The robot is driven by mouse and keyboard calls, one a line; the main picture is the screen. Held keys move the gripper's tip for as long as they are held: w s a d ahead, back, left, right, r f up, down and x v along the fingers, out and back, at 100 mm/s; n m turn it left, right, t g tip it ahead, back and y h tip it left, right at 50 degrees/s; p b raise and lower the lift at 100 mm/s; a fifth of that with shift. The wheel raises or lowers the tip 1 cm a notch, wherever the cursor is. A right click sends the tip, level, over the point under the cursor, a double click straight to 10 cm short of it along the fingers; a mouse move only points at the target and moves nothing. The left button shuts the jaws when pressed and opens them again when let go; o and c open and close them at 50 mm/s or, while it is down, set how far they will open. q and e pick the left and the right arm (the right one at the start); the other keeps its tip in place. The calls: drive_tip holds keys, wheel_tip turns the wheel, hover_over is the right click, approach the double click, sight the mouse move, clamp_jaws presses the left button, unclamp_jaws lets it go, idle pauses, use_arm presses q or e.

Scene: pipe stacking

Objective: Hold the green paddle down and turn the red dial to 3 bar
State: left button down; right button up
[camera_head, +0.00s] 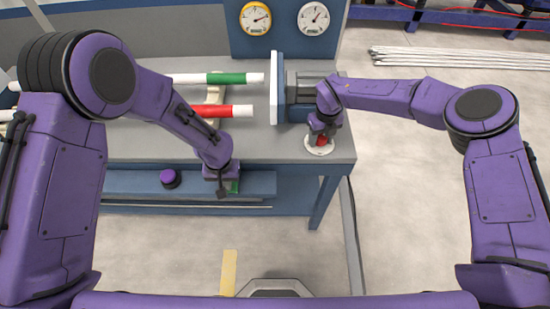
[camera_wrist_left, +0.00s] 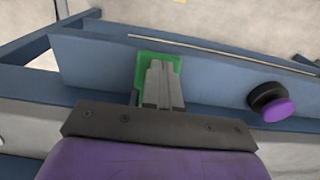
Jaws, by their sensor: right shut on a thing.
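The green paddle (camera_head: 236,187) is on the blue front rail of the bench and is partly hidden by my left gripper (camera_head: 222,190). In the left wrist view the green paddle (camera_wrist_left: 145,66) shows around the fingertips of my left gripper (camera_wrist_left: 160,66). Those fingers are close together, over the paddle and seemingly against it, with nothing visible between them. The red dial (camera_head: 321,141) sits on a round white plate (camera_head: 319,151) at the bench's right front corner. My right gripper (camera_head: 322,128) is shut on the dial from above and hides part of it. The dial's marks are too small to read.
A purple knob (camera_head: 169,177) is left of the paddle; it also shows in the left wrist view (camera_wrist_left: 270,103). Two gauges (camera_head: 255,18) (camera_head: 313,18) hang on the back panel. Pipes with green (camera_head: 228,78) and red (camera_head: 212,111) bands lie beside a blue-and-white block (camera_head: 277,88).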

use_arm(q)
drive_tip(key=shift+w+f, duration=0.1)
drive_tip(key=shift+f, duration=0.1)
use_arm(e)
drive_tip(key=shift+d+f, duration=0.15)
use_arm(q)
drive_tip(key=shift+d, duration=0.1)
use_arm(e)
drive_tip(key=n, duration=0.3)
drive_tip(key=shift+n, duration=0.3)
